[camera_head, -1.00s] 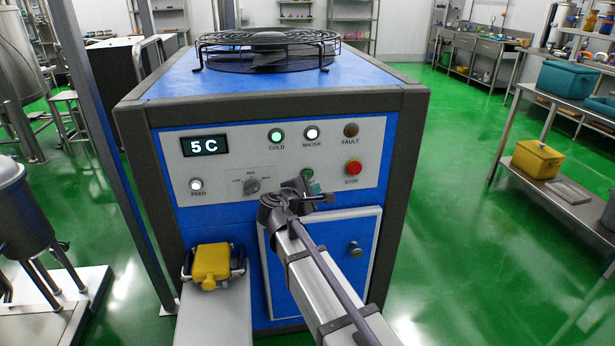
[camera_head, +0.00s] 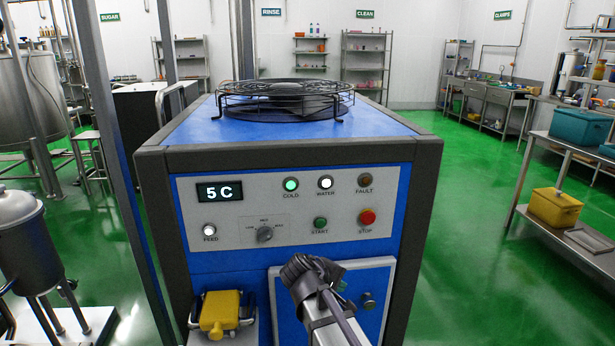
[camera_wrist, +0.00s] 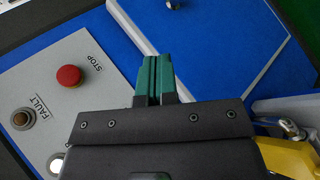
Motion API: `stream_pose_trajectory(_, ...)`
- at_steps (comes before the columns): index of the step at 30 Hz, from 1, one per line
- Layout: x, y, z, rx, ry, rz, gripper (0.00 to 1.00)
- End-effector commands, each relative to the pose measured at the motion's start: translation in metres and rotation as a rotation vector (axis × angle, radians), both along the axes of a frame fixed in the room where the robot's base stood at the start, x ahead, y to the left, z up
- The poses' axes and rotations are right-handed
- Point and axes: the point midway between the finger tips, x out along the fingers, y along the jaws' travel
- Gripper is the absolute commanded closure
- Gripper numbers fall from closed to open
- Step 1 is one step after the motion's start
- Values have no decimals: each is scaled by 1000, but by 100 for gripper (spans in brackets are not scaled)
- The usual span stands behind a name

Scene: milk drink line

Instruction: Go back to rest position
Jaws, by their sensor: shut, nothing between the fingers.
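My gripper shows in the wrist view (camera_wrist: 158,75) with its two green fingers together and nothing between them. In the head view my arm reaches up from the bottom, and the wrist (camera_head: 312,275) hides most of the gripper. It is in front of the lower part of the blue chiller cabinet (camera_head: 385,130), below the control panel (camera_head: 330,195) and by the cabinet door (camera_head: 372,325). The panel display (camera_head: 220,192) reads 5 C. The COLD lamp (camera_head: 291,184) glows green, the WATER (camera_head: 326,182) and FEED (camera_head: 209,230) lamps glow white, and the FAULT lamp (camera_head: 365,180) is dark.
The green START button (camera_head: 320,223) and red STOP button (camera_head: 367,217) are on the panel. A yellow-handled valve (camera_head: 220,312) sits low at left. A steel vessel (camera_head: 30,240) stands left. The green floor (camera_head: 470,230) at right is open up to a shelf table.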

Motion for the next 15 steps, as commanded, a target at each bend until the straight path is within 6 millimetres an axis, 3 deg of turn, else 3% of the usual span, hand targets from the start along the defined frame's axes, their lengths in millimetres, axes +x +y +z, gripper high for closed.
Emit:
stream_pose_trajectory(1, -31, -14, -15, 126, 38, -104, 100)
stream_pose_trajectory(3, -69, -25, -34, 311, 104, -261, 100)
stream_pose_trajectory(9, -173, -51, -57, 756, 297, -639, 100)
stream_pose_trajectory(11, -188, -71, -57, 815, 296, -700, 100)
stream_pose_trajectory(12, -184, -90, -56, 819, 275, -741, 100)
stream_pose_trajectory(13, -182, -84, -27, 814, 281, -727, 100)
stream_pose_trajectory(15, -180, -82, 1, 812, 281, -721, 100)
